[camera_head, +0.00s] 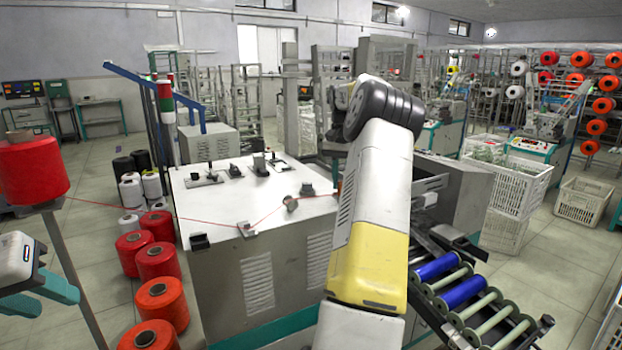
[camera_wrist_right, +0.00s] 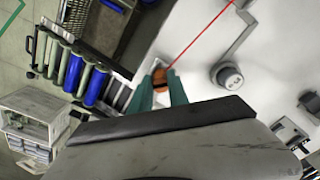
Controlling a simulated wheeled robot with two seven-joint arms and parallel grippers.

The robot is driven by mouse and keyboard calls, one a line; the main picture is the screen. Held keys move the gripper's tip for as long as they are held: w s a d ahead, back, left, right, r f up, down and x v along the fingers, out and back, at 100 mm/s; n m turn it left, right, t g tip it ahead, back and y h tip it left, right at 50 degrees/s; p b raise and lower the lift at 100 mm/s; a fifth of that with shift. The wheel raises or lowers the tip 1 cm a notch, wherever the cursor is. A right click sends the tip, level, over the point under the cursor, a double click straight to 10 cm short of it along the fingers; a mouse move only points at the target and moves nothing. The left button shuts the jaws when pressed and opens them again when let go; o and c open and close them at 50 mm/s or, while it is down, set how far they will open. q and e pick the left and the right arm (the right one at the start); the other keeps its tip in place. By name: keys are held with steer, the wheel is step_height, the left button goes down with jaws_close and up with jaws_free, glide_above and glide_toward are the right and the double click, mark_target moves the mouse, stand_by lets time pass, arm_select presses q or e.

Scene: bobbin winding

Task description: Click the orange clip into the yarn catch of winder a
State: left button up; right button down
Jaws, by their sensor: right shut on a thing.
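In the right wrist view my right gripper (camera_wrist_right: 160,88) has its teal fingers closed on the orange clip (camera_wrist_right: 160,76). A red yarn (camera_wrist_right: 203,34) runs from the clip up and to the right, over a white surface. I cannot clearly make out the yarn catch; the fingers and clip cover the spot around them. In the head view my right arm hides its gripper and the clip. My left gripper (camera_head: 42,290) is at the lower left, its teal fingers apart and empty, below the red yarn cone (camera_head: 32,170).
A white-topped machine (camera_head: 215,215) with small yarn guides stands in the middle. Red cones (camera_head: 155,262) line its left side. A roller rack (camera_head: 470,300) with blue rolls is at its right. White crates (camera_head: 518,185) stand further right. Open floor lies between.

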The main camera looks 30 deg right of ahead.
steer(key=shift+f, duration=0.2)
steer(key=c, duration=1.2)
jaws_free()
steer(key=shift+r, duration=3.9)
